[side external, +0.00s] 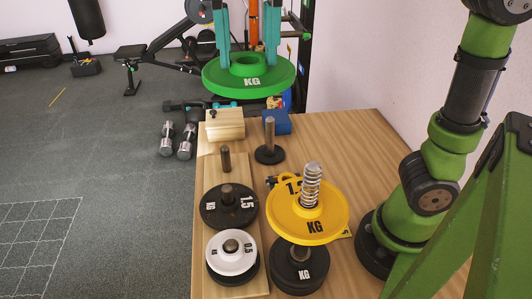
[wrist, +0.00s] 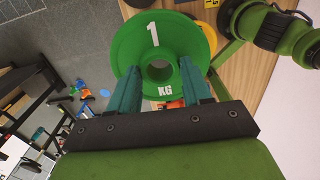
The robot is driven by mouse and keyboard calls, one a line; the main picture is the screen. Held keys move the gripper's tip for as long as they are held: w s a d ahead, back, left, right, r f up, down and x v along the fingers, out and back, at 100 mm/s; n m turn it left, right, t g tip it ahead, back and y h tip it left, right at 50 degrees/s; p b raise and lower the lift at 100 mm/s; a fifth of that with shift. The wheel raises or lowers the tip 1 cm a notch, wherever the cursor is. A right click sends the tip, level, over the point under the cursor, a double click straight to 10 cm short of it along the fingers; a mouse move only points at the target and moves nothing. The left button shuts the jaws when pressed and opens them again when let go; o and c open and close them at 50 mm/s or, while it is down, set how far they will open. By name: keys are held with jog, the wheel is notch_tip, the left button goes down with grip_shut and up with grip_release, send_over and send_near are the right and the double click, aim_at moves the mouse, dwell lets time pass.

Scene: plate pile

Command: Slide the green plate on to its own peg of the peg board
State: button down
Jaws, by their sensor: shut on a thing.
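The green plate (side external: 284,78) hangs in the air, roughly level, above the far end of the table. My gripper (side external: 248,60) is shut on it, with its two teal fingers at either side of the raised hub. In the wrist view the green plate (wrist: 160,48) shows a "1", "KG" and an open centre hole, in front of my gripper (wrist: 163,80). The wooden peg board (side external: 211,172) lies on the table's left side. Its far peg (side external: 226,159) is bare. Its middle peg carries a black 1.5 plate (side external: 213,212), its near peg a white 0.5 plate (side external: 218,259) over a dark one.
A yellow plate (side external: 335,217) sits on a spring-wrapped post above a dark KG plate (side external: 300,278), right of the board. A bare post on a round base (side external: 269,155), a wooden block (side external: 226,129) and a blue block (side external: 279,123) stand at the far end. Table space (side external: 365,150) is clear at far right.

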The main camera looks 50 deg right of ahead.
jog(key=w+d+f, duration=0.1)
jog(key=w+d, duration=0.3)
jog(key=w, duration=0.7)
send_over(226, 187)
notch_tip(226, 187, down, 19)
jog(key=shift+f, duration=0.2)
jog(key=shift+f, duration=3.4)
jog(key=shift+f, duration=0.15)
jog(key=shift+f, duration=1.85)
jog(key=shift+f, duration=0.2)
